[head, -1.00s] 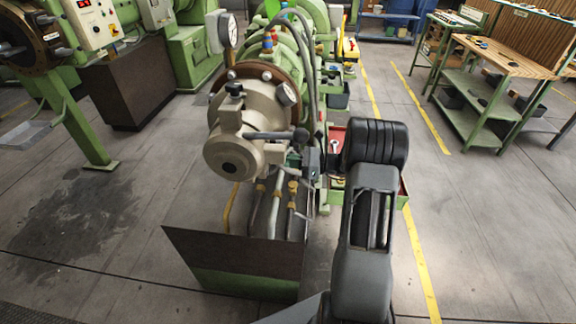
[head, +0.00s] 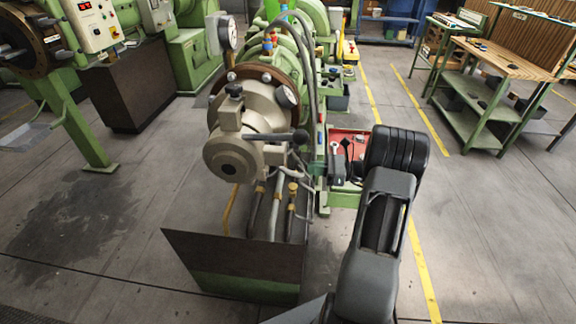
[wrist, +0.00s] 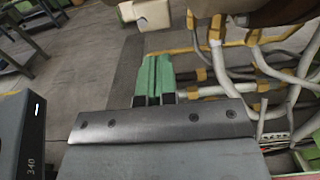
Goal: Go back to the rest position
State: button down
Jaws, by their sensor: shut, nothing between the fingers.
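My gripper (wrist: 154,76) shows in the wrist view as two green fingers side by side, shut with nothing between them. In the head view my black arm rises from the bottom right, and its wrist end is just right of the extruder. The green extruder (head: 290,45) has a beige motor-like end unit (head: 232,158) with a black handle, facing me. My gripper is apart from this unit, to its right. The fingertips are hard to make out in the head view.
A red tray (head: 340,134) with tools lies behind my arm, partly hidden. Pipes (head: 273,210) run down to a dark base box (head: 235,262) in front. A workbench (head: 500,57) stands at the back right. Floor is free at the right and left.

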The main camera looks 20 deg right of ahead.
jog(key=shift+s+d, duration=0.2)
jog(key=shift+d, duration=0.1)
dwell(0.4)
jog(key=s+a+f+n+g+h, duration=0.5)
jog(key=s+a+n+g+h, duration=0.1)
jog(key=s+n+g, duration=0.25)
jog(key=s+a+r+n+t+h, duration=0.3)
jog(key=s+a+r+n+h, duration=0.6)
jog(key=r+n, duration=0.3)
jog(key=a+n, duration=0.1)
jog(key=n, duration=0.2)
jog(key=shift+s+a+r+h, duration=0.2)
jog(key=shift+s+r+h, duration=0.1)
jog(key=shift+s+h, duration=0.1)
jog(key=shift+t, duration=0.25)
